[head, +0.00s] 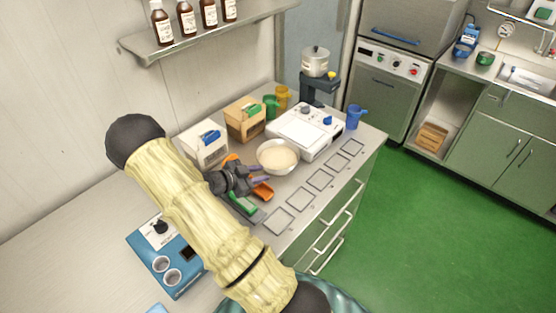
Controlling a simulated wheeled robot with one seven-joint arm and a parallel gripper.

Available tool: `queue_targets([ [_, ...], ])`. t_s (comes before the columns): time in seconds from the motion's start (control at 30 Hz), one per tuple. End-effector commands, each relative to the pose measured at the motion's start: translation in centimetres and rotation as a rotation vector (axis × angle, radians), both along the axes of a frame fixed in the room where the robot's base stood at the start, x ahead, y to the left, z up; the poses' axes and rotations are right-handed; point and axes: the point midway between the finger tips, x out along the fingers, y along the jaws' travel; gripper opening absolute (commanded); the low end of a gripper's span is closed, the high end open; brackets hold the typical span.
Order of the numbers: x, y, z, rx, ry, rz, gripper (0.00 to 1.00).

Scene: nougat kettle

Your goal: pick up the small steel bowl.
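A small round bowl (263,168) with a pale, shiny rim stands on the steel counter, filled with a cream-coloured content. It looks like the steel bowl. My gripper (267,174) is just left of and in front of the bowl, its dark fingers pointing right. The two fingers look spread apart, with nothing seen between them. The near finger lies over or beside an orange scoop (263,192). I cannot tell whether a finger touches the bowl.
A white scale-like device (300,135) stands right behind the bowl. Cartons (204,146) (246,120) stand behind my gripper, with green (271,106) and yellow cups beyond. A green object (243,206) lies in front. Flat square plates (299,199) line the counter's front edge.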

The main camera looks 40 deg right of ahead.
Motion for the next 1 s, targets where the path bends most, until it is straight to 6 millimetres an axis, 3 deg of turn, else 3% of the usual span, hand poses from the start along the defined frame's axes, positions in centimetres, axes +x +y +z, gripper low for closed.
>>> queue_targets([
  [0.2, -0.5, -3.6, -1.2, -0.002, 0.002, -0.002, 0.28],
  [0.4, -0.7, -6.1, -2.3, -0.001, 0.002, 0.000, 0.28],
  [0.83, -0.8, -6.6, -2.6, 0.000, 0.000, 0.001, 0.28],
  [1.0, -0.9, -7.7, -3.0, 0.000, 0.002, 0.000, 0.28],
])
